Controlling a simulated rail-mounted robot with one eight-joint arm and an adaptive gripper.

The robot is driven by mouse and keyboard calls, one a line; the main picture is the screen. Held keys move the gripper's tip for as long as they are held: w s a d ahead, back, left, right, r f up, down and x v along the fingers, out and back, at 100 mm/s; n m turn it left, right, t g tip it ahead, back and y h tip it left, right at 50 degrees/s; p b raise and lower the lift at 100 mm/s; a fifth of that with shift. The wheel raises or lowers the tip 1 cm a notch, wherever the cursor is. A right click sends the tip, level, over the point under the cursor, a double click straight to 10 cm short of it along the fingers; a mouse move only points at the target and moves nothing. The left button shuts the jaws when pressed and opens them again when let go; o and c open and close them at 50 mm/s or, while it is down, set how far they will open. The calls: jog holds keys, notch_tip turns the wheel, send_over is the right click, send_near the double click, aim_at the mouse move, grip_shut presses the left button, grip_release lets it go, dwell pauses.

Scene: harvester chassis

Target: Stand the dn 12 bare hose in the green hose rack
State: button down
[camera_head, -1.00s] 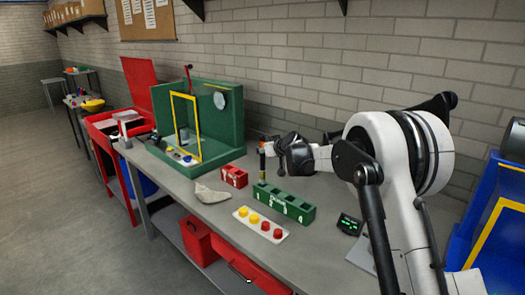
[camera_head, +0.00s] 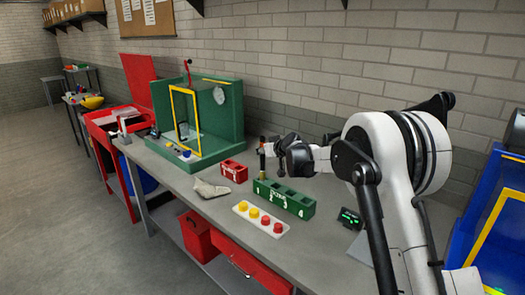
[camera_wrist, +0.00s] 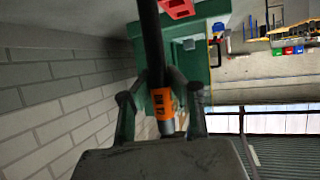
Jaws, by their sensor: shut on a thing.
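The hose (camera_head: 262,158) is black and thin and hangs upright in the head view. In the wrist view it is a black tube with an orange label (camera_wrist: 163,103) and a metal end. My gripper (camera_head: 267,149) is shut on it near its labelled upper end. The green hose rack (camera_head: 284,198) is a long block with square slots and numbers on its front. The hose's lower end shows at the rack's left end, by slot 1. I cannot tell whether it is above, behind or in that slot.
A small red block with openings (camera_head: 233,171) stands left of the rack. A white plate with yellow and red buttons (camera_head: 258,219) lies in front. A grey cloth-like piece (camera_head: 211,188) and a green fixture (camera_head: 220,125) are further left. A small display (camera_head: 349,217) is right.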

aim_at(264, 159)
jog(key=shift+f+b, duration=1.45)
jog(key=shift+f, duration=0.65)
jog(key=c, duration=1.7)
grip_release()
jog(key=shift+o, duration=0.2)
jog(key=shift+d, duration=0.1)
jog(key=v, duration=1.2)
jog(key=shift+r, duration=0.1)
